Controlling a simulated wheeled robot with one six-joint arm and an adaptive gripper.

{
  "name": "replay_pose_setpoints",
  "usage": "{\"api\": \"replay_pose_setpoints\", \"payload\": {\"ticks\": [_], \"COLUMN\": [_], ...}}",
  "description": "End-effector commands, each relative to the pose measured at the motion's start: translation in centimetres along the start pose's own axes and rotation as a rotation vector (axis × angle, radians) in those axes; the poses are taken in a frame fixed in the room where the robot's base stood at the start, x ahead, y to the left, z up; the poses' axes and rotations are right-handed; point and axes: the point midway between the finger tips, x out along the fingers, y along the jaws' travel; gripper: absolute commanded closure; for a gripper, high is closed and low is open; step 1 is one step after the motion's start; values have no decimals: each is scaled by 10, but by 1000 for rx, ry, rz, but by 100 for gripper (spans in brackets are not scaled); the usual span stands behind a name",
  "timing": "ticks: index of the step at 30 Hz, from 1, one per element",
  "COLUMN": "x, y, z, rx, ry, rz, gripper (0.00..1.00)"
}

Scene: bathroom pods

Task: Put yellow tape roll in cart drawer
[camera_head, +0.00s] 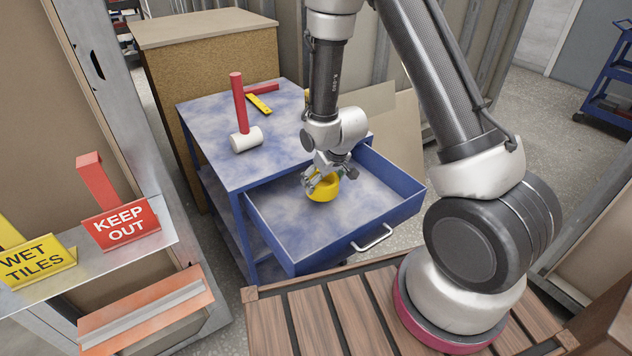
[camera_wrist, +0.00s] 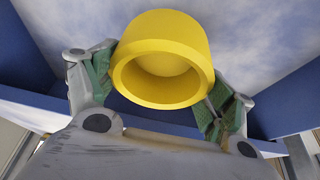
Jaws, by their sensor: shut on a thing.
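The yellow tape roll (camera_head: 322,187) is in the open drawer area of the blue cart (camera_head: 240,172). My gripper (camera_head: 324,180) is shut on it, with the arm reaching down from above. In the wrist view the yellow tape roll (camera_wrist: 162,62) sits between the two green-padded fingers of my gripper (camera_wrist: 160,85), its round opening facing the camera. The cart drawer (camera_head: 375,195) is pulled out, with a blue-mottled floor and a metal handle. I cannot tell whether the roll touches the drawer floor.
The drawer's right part is empty.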

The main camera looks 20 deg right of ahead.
Motion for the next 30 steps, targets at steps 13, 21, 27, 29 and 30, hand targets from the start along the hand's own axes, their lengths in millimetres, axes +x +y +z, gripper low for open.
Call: {"api": "replay_pose_setpoints", "payload": {"ticks": [13, 21, 27, 29, 30], "x": [36, 48, 49, 50, 50], "y": [0, 0, 0, 0, 0], "z": [-28, -25, -24, -24, -24], "rx": [0, 0, 0, 0, 0], "ry": [4, 1, 1, 1, 1], "rz": [0, 0, 0, 0, 0], "gripper": [44, 44, 44, 12, 5]}}
